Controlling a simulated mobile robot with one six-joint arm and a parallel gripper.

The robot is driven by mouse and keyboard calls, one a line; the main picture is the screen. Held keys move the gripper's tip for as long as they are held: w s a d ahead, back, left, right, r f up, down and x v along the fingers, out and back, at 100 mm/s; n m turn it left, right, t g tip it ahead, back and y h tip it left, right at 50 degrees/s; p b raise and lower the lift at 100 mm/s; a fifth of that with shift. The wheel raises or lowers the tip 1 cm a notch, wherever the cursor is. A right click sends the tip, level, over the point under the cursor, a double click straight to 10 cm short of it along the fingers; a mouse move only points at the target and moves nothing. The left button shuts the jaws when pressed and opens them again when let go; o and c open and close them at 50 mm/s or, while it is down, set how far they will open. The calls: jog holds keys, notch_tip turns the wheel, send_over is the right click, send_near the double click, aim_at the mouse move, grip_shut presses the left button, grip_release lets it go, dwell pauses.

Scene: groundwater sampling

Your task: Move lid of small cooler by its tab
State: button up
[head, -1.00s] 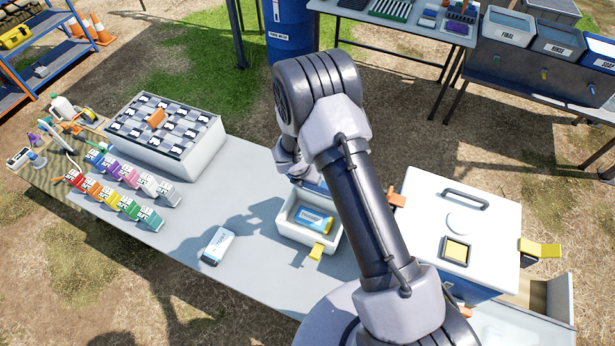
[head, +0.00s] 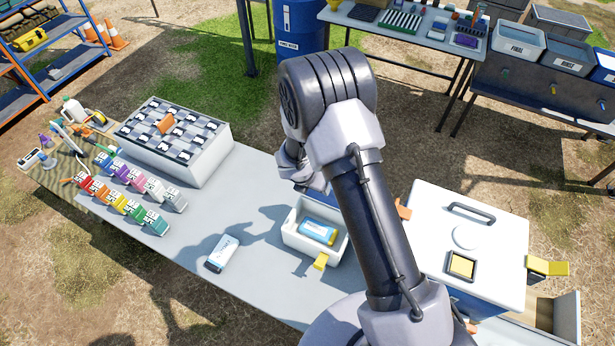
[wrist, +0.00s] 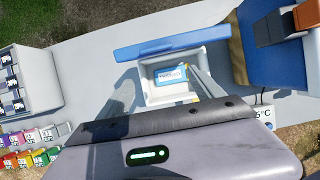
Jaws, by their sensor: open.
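The small cooler (head: 301,247) is a white open box on the table, with a blue-and-white pack (head: 318,232) inside. A yellow tab (head: 320,260) sticks out at its front side. Its blue lid (wrist: 172,40) appears raised at the far side in the wrist view, seen nearly edge-on; in the head view my arm mostly hides it.
A large cooler (head: 490,215) with a white lid stands right of the small one. A white pack (head: 222,252) lies on the table (head: 265,185) to the left. Coloured boxes (head: 125,185) and a sample case (head: 205,162) stand farther left. Bare table lies between.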

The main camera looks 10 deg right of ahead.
jog(key=p+v, duration=0.2)
jog(key=v, duration=1.1)
jog(key=shift+s+r+p, duration=0.2)
jog(key=shift+r+p, duration=0.15)
